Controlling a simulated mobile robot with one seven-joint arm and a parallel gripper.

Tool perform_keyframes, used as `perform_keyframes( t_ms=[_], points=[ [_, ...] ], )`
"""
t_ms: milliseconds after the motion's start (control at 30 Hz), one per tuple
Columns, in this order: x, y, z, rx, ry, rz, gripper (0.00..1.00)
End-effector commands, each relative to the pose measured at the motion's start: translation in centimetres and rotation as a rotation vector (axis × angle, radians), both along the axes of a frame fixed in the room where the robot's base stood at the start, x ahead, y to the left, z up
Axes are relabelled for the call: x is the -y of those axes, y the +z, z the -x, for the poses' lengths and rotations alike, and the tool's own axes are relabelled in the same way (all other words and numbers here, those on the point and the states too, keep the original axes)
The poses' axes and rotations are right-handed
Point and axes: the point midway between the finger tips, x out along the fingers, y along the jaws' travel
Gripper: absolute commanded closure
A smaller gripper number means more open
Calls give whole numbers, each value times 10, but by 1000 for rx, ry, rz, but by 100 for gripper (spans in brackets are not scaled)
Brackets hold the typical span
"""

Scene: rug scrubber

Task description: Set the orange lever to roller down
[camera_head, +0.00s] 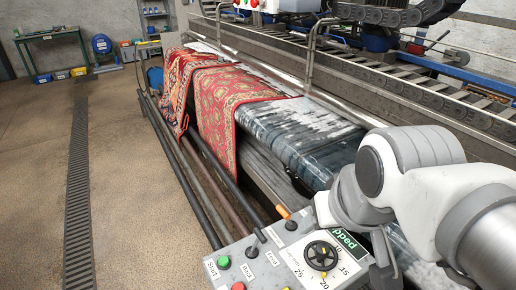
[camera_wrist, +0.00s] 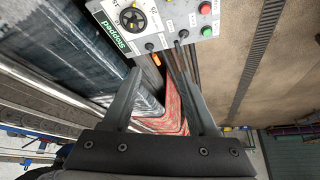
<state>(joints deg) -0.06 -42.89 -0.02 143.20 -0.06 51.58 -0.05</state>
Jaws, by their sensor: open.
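The orange lever (camera_head: 282,211) shows as a short orange handle just behind the control panel. In the wrist view the orange lever (camera_wrist: 157,60) is a small spot between the fingertips in the picture, below the panel's edge; its depth from them is hard to judge. My gripper (camera_wrist: 164,62) is open, with nothing seen between its fingers. In the head view my white arm reaches in from the right, and the gripper itself is mostly hidden. The lever's roller-down marking cannot be read.
The control panel (camera_head: 262,262) has a green button (camera_head: 223,262), black switches, a dial (camera_head: 321,256) and a green sign ending in "pped" (camera_head: 346,243). Red patterned rugs (camera_head: 235,105) hang over the machine's rollers. Pipes run alongside. The floor at left is clear.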

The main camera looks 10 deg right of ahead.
Motion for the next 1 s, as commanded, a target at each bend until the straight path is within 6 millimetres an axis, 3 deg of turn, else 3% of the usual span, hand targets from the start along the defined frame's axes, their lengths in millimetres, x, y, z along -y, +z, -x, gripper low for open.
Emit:
perform_keyframes(
  t_ms=[33, 300, 1000],
  points=[
    [0, -1, -1, -5, 7, 4, 52],
    [-2, -19, -20, -111, 150, 91, 100],
    [-24, -108, -104, -495, 739, 538, 100]
  ],
)
